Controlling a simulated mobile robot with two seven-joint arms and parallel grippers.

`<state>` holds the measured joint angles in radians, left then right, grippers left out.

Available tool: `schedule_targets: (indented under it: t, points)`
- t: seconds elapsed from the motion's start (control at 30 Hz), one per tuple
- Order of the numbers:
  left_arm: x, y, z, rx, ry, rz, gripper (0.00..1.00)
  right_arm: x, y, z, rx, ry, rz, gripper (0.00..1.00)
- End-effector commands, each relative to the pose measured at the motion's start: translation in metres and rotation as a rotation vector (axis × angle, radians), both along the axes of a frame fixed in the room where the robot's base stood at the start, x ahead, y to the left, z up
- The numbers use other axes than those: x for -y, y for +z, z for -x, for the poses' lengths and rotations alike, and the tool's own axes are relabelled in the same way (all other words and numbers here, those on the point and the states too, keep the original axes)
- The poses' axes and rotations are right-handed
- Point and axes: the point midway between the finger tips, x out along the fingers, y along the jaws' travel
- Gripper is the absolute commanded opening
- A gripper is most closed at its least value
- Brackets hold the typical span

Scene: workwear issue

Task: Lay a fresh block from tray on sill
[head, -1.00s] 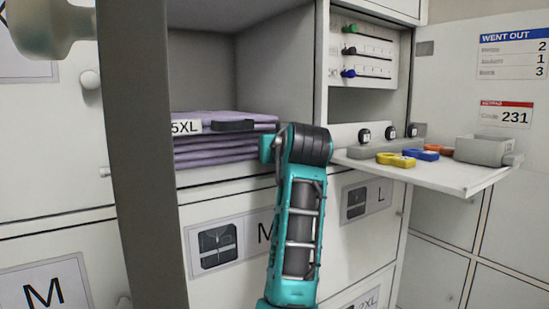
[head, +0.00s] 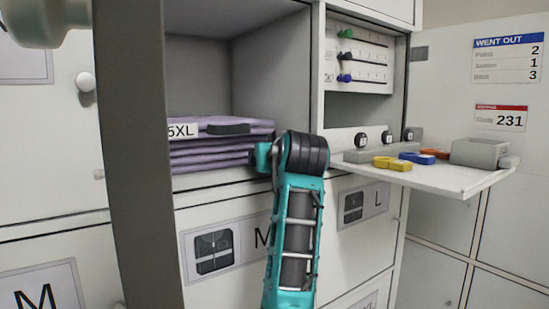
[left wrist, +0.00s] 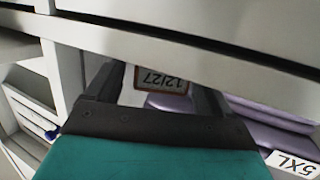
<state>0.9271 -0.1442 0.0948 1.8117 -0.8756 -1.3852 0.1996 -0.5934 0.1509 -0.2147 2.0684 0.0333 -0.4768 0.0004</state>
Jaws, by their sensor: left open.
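My left gripper (left wrist: 160,95) is open at the cubby front, its fingers on either side of a white thing labelled 12/27 (left wrist: 162,80). I cannot tell whether they touch it. In the head view my teal arm and its black joint hide this spot. The cubby sill (head: 215,185) runs below a folded purple stack (head: 210,152) labelled 5XL. A fold-down shelf (head: 450,178) at right carries a small grey box (head: 480,152), whose inside is hidden. My right gripper is not in view.
A slider panel (head: 360,55) is above. A tall grey upright (head: 135,150) blocks the left. The cubby is empty above the stack.

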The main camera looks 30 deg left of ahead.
Motion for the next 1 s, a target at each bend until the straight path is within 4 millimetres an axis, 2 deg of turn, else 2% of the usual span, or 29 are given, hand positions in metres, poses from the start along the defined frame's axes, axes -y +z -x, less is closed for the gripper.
schedule_targets:
  t: [0.17,0.5,0.63,0.8,1.0]
  points:
    - [0.01,0.006,0.008,0.001,-0.003,-0.002,0.82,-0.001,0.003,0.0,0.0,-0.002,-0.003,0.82]
    - [0.059,0.02,0.058,0.003,-0.004,0.001,0.82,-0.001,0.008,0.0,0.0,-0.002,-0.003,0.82]
    - [0.073,0.024,0.072,0.002,-0.003,0.0,0.82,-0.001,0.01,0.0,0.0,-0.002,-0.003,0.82]
    - [0.082,0.027,0.082,0.0,-0.001,0.0,0.82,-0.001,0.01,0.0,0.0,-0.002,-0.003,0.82]
    - [0.083,0.027,0.083,0.0,0.001,0.0,0.82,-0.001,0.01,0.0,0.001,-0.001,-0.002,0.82]
